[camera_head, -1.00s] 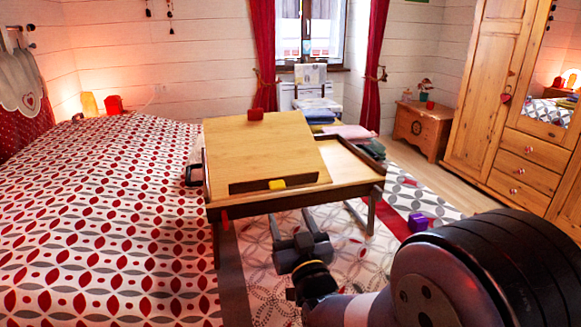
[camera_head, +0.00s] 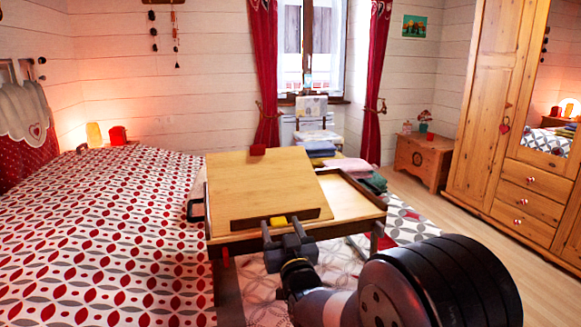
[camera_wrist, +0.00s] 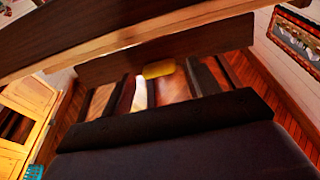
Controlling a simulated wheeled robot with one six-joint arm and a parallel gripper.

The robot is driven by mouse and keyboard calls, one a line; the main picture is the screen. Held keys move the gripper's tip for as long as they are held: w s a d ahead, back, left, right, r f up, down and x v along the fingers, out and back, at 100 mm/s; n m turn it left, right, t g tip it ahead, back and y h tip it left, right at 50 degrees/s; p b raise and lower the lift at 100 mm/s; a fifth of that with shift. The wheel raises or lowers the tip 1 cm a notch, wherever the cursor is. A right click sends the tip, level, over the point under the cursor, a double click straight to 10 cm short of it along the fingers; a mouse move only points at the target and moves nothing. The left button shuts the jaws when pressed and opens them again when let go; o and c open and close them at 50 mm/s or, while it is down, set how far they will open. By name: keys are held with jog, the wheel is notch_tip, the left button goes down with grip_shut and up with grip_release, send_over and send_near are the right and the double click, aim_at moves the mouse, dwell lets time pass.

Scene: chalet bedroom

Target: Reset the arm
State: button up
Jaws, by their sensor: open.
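My gripper (camera_head: 284,234) is open and empty, just in front of the front edge of a small wooden desk (camera_head: 255,185) with a tilted top. Its dark fingers also show in the wrist view (camera_wrist: 165,88), with a gap between them. A yellow block (camera_head: 278,220) sits at the ledge of the tilted top, just beyond my fingertips. The yellow block also shows between the fingers in the wrist view (camera_wrist: 158,69). I cannot tell whether the fingers touch the desk.
A bed (camera_head: 100,230) fills the left side. A chair (camera_head: 315,122) and folded cloths (camera_head: 350,165) are behind the desk. A wooden chest (camera_head: 423,160) and wardrobe (camera_head: 520,130) stand right. Some floor (camera_head: 470,220) there is clear.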

jog(key=shift+f, duration=0.1)
jog(key=shift+s+f+b, duration=0.1)
jog(key=shift+b, duration=0.3)
jog(key=v, duration=1.1)
jog(key=x, duration=1.1)
jog(key=shift+w+r+p, duration=0.2)
jog(key=shift+r+p, duration=0.35)
jog(key=shift+p, duration=0.85)
jog(key=shift+g+p, duration=0.3)
jog(key=shift+p, duration=0.1)
jog(key=r+g+p, duration=0.1)
jog(key=p, duration=0.7)
jog(key=shift+w+g+h, duration=0.1)
jog(key=shift+g+h, duration=0.2)
jog(key=shift+g, duration=0.1)
